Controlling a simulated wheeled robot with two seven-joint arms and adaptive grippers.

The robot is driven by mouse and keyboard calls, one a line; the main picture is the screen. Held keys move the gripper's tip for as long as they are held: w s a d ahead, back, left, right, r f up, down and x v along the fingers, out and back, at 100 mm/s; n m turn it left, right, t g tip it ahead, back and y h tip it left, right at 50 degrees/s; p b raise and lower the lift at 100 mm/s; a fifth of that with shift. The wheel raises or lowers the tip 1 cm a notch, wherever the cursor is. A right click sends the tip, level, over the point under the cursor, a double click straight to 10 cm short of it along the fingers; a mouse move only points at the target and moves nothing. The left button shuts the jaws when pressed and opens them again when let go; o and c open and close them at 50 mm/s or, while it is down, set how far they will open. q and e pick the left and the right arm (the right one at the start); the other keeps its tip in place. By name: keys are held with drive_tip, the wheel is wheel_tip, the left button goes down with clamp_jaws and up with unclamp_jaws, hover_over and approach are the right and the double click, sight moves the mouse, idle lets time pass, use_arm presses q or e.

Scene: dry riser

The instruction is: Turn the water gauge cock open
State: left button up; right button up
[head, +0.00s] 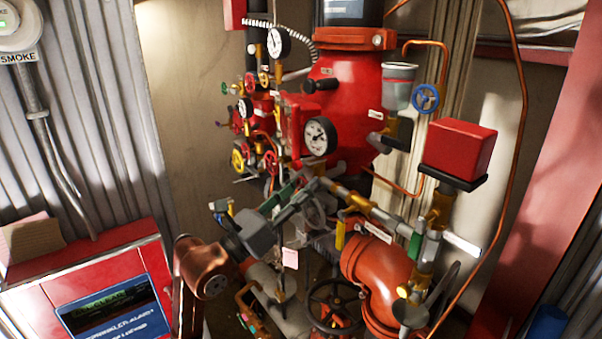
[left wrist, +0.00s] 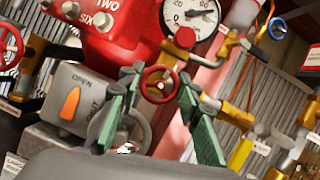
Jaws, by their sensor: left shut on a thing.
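A small red handwheel (left wrist: 160,85) with a brass hub sits below a white-faced pressure gauge (left wrist: 190,16) in the left wrist view. I take it to be the water gauge cock. My left gripper (left wrist: 161,80) has its green fingers on either side of this wheel, shut on it. In the head view my left gripper (head: 300,188) reaches in from the lower left, just below the large gauge (head: 320,136). The wheel is hidden there. My right gripper is not in view.
A grey box with an orange lever (left wrist: 70,103), marked OPEN, is left of the fingers. A blue handwheel (head: 425,98), a red box (head: 458,149) and brass pipework crowd the right. A red alarm panel (head: 95,262) stands lower left.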

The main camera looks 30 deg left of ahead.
use_arm(q)
drive_tip(key=n+y+p, duration=0.2)
drive_tip(key=n+p, duration=0.2)
drive_tip(key=shift+r, duration=0.2)
drive_tip(key=shift+f+n+y+p, duration=0.15)
drive_tip(key=shift+n+y+p, duration=0.7)
drive_tip(key=shift+n, duration=0.25)
drive_tip(key=o, duration=0.9)
